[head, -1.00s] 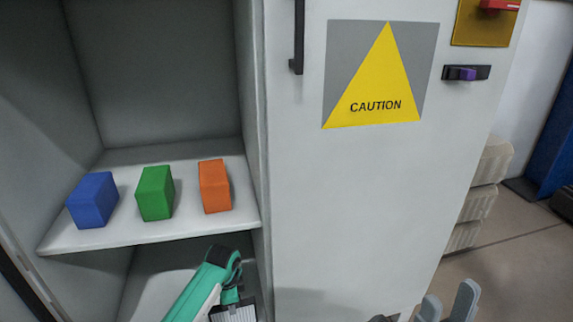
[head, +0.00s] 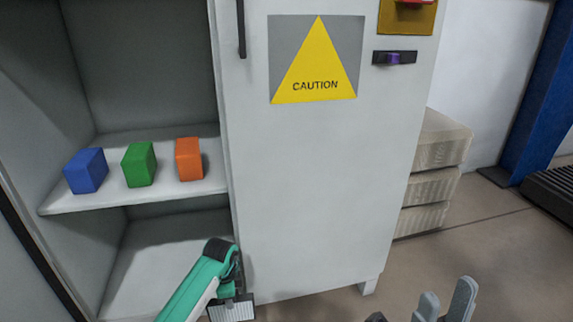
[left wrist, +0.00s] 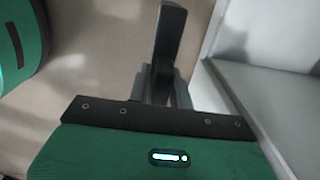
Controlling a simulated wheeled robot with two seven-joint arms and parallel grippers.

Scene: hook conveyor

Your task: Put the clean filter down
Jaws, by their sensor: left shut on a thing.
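The clean filter (head: 233,313) shows in the head view as a white pleated panel in a dark frame, at the bottom edge, partly cut off. My left gripper (head: 236,290) is shut on it, in front of the cabinet's lower opening. In the left wrist view dark gripper fingers (left wrist: 168,50) point away over a beige surface; the filter's pleats cannot be made out there. My right gripper (head: 446,302) is at the bottom right of the head view, its two grey fingers apart with nothing seen between them.
A grey cabinet (head: 330,200) has an upper shelf (head: 130,198) with blue (head: 86,170), green (head: 139,165) and orange (head: 188,160) blocks. The lower compartment (head: 150,265) looks empty. Beige ridged blocks (head: 430,188) are stacked behind the cabinet.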

